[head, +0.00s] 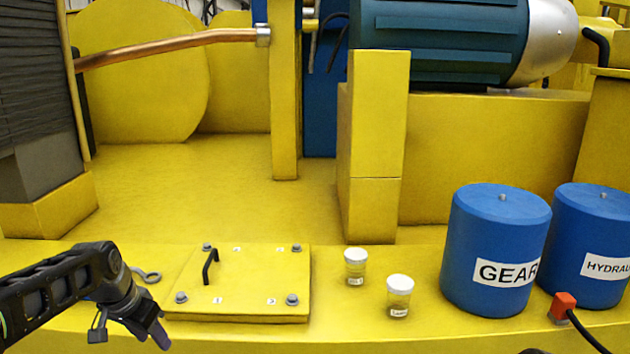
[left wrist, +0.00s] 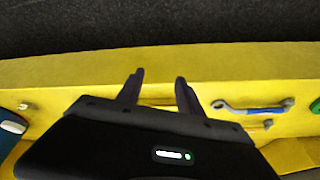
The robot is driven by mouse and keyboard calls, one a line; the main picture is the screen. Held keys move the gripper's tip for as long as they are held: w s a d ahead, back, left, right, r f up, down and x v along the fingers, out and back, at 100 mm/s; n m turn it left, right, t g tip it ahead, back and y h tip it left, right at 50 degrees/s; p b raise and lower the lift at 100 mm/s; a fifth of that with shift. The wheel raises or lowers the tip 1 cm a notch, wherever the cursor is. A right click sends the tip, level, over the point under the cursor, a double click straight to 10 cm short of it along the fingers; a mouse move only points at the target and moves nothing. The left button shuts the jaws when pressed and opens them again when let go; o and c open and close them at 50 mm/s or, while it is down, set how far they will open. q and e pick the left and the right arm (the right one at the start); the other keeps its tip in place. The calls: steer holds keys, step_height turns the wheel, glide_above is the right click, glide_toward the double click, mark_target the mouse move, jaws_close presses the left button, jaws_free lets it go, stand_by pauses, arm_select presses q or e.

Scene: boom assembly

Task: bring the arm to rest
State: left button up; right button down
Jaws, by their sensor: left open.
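My left gripper (head: 130,325) is at the lower left of the head view, above the front of the yellow ledge and left of a square hatch plate. In the left wrist view its two dark fingers (left wrist: 160,78) stand apart with nothing between them. My left arm comes in from the left edge, bent down at the wrist. My right gripper is in neither view.
The yellow hatch plate (head: 240,300) has a black handle and corner bolts. Two small jars (head: 355,270) and blue drums (head: 500,245) stand to its right. A wrench end (head: 148,275) shows beside my gripper; a blue-handled wrench (left wrist: 258,110) lies in the wrist view.

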arm_select(q)
steer(key=s+d+f+n+t+h, duration=0.1)
steer(key=d+f+n, duration=0.1)
steer(key=d+f, duration=0.75)
steer(key=s+d+f+n+h, duration=0.15)
steer(key=d+f, duration=0.45)
steer(key=f, duration=0.7)
steer(key=s+d+f+g, duration=0.1)
steer(key=s+d+f, duration=0.2)
steer(key=s, duration=0.6)
steer(key=s+d+f+n+g, duration=0.1)
steer(key=s+d+f, duration=0.3)
steer(key=s+f, duration=0.4)
steer(key=s+d+f+g, duration=0.2)
steer(key=s+d+f, duration=0.2)
steer(key=s, duration=0.6)
steer(key=shift+s+d+f+h+b, duration=0.2)
steer(key=shift+f+h+b, duration=0.25)
steer(key=shift+f, duration=0.3)
